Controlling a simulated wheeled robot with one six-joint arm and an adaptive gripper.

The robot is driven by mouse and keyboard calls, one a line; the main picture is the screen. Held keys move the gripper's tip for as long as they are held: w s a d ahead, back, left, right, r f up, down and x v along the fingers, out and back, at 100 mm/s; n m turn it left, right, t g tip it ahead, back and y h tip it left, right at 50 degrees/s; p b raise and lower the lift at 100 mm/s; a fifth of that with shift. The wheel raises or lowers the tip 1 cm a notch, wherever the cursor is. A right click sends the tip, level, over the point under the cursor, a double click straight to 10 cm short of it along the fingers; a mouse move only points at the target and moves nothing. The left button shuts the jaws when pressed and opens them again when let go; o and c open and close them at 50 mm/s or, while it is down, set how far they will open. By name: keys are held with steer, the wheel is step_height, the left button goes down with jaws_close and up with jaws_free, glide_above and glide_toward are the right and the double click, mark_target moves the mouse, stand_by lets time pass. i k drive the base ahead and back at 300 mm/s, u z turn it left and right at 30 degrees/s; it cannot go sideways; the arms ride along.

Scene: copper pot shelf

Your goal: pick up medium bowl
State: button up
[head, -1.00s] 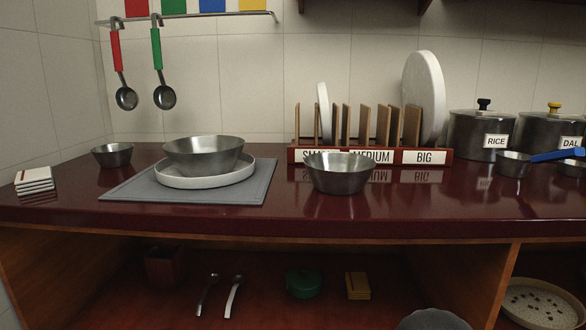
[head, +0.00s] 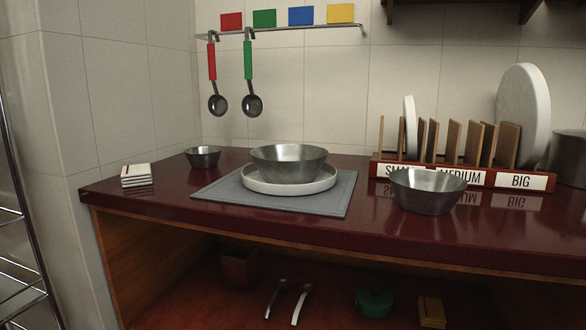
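Three steel bowls stand upright on the dark red counter. The one that looks middle-sized, the medium bowl (head: 428,194), stands at the right, in front of the rack, and partly hides its labels. A larger-looking bowl (head: 288,165) sits on a white plate (head: 290,188) on a grey mat (head: 340,197). A small bowl (head: 202,157) stands behind the mat's left side. My gripper is not in view.
A wooden plate rack (head: 522,181) with labels holds two white plates. White coasters (head: 137,175) are stacked near the counter's left end. Two ladles hang from a wall rail (head: 290,31). A lower shelf (head: 200,295) holds several small items.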

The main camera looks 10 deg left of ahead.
mark_target(419, 192)
steer(key=u, duration=0.9)
steer(key=k, duration=0.65)
steer(key=z, duration=0.1)
